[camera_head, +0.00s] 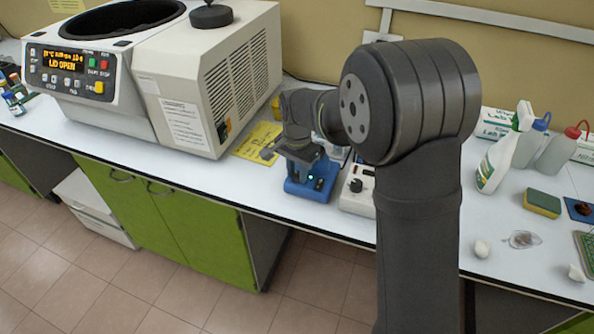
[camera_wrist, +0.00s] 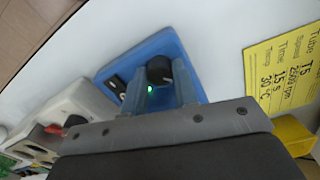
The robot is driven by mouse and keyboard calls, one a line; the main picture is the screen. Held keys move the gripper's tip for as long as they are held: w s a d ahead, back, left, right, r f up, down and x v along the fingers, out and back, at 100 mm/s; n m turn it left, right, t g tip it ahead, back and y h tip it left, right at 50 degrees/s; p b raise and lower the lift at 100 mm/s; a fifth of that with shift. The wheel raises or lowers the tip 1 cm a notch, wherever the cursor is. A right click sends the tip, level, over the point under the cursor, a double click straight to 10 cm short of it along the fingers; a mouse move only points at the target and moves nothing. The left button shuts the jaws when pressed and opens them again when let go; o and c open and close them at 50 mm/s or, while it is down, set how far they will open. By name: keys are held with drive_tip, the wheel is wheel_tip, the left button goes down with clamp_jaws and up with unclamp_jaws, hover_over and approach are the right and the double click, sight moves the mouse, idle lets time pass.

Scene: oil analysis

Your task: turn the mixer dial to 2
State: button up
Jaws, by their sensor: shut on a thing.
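The mixer is a small blue unit (camera_head: 300,191) near the front edge of the bench, with a lit green light on it. It also shows in the wrist view (camera_wrist: 178,47). Its round black dial (camera_wrist: 159,70) is between the fingertips of my gripper (camera_wrist: 160,82), one finger on each side. My gripper is shut on the dial. In the head view my gripper (camera_head: 298,152) is right over the mixer and hides the dial. I cannot read any dial marks or its setting. A dark switch (camera_wrist: 115,84) is beside the dial.
A white device with a black knob (camera_head: 355,186) stands close to the right of the mixer. A large centrifuge (camera_head: 190,90) stands on the left. A yellow note (camera_head: 258,140) lies between. Bottles (camera_head: 506,148) and a sponge (camera_head: 541,203) are on the right.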

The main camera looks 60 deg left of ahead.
sight(297, 174)
drive_tip(key=m, duration=0.4)
drive_tip(key=shift+m, duration=2.2)
drive_tip(key=o, duration=1)
wheel_tip(297, 174, up, 18)
drive_tip(key=shift+f, duration=0.25)
